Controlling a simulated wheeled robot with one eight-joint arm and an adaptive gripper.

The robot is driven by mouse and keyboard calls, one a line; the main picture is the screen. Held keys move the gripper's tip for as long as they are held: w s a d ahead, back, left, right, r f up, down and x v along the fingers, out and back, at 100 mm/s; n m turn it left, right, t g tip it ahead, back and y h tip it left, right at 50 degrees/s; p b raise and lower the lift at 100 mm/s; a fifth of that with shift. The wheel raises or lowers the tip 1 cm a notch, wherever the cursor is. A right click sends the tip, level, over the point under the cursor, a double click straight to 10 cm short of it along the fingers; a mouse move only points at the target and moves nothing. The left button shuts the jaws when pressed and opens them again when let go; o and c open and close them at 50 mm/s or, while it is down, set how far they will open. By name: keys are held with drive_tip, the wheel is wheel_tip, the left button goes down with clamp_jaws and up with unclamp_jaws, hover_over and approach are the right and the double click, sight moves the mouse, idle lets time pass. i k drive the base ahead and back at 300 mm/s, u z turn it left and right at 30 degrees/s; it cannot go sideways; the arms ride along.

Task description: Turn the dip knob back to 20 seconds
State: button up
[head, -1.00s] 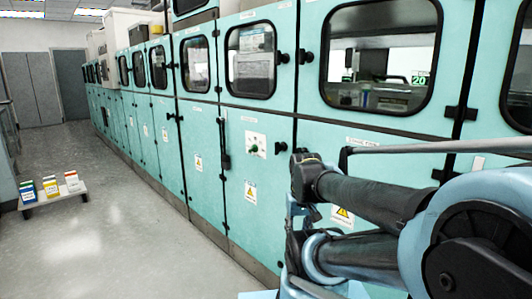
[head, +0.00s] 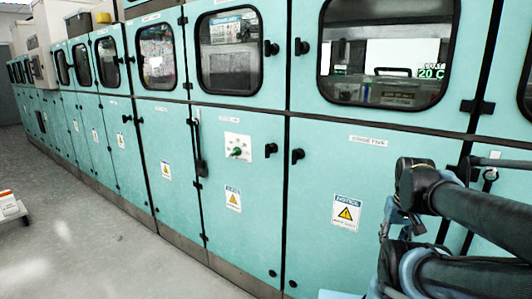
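The dip knob (head: 237,152) is a small green knob on a white plate (head: 246,142). The plate is on a teal cabinet door, left of centre in the head view. The marks on the plate are too small to read, so I cannot tell the knob's setting. My arm shows at the lower right, folded and well to the right of the knob, not touching it. My gripper cannot be made out in this view.
A long row of teal cabinets (head: 340,240) with windows runs back to the left. Black latches (head: 271,149) stick out beside the knob plate. Grey floor (head: 90,245) is open at the left. A low cart (head: 10,207) is cut off at the left edge.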

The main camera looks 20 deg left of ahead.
sight(237, 151)
drive_tip(key=z, duration=0.15)
drive_tip(key=k, duration=0.95)
drive_tip(key=u, duration=0.9)
drive_tip(key=i, duration=0.5)
drive_tip(key=z, duration=0.15)
